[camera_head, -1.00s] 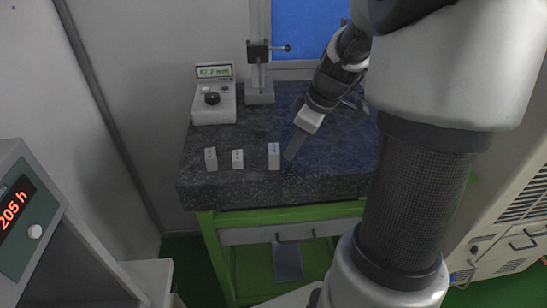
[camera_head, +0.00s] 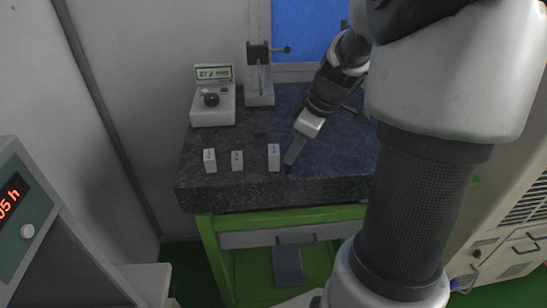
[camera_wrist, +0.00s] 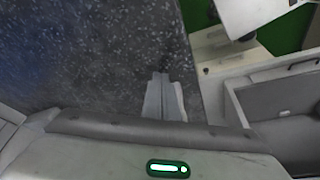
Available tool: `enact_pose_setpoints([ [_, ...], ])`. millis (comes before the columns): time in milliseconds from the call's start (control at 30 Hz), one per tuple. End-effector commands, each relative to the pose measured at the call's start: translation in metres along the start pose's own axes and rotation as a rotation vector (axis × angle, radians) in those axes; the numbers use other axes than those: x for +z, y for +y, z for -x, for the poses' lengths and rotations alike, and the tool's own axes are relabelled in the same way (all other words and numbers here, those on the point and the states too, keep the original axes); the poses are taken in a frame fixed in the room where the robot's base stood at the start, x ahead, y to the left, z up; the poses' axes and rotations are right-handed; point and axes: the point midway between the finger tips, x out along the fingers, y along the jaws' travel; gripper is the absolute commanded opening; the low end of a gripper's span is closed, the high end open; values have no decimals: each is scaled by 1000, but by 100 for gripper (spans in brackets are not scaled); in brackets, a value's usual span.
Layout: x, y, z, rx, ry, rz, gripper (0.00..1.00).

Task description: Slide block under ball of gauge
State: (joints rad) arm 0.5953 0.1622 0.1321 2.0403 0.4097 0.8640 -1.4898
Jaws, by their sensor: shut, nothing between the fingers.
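Three pale upright blocks stand in a row near the front edge of the dark granite plate (camera_head: 330,185): a left block (camera_head: 210,161), a small middle block (camera_head: 237,161) and a taller right block (camera_head: 274,158). The gauge stand (camera_head: 259,78) is at the back, with a readout box (camera_head: 213,102) left of it; the gauge's ball cannot be made out. My gripper (camera_head: 289,164) is shut and empty, pointing down just right of the right block, near the surface. I cannot tell whether it touches the block. Its closed fingers (camera_wrist: 162,78) also show in the wrist view.
The plate rests on a green frame with a drawer (camera_head: 265,234). Free plate lies between the blocks and the gauge stand. A cabinet with an orange display (camera_head: 10,205) is at the left, a pale vented machine (camera_head: 515,210) at the right.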

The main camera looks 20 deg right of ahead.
Motion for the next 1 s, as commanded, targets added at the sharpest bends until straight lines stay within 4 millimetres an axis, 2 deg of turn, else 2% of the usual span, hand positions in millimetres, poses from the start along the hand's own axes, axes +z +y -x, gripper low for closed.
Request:
enact_pose_setpoints([
  [667,-19,-11,-6,0,1,1,0],
  [1000,-18,-5,22,2,1,-1,0],
])
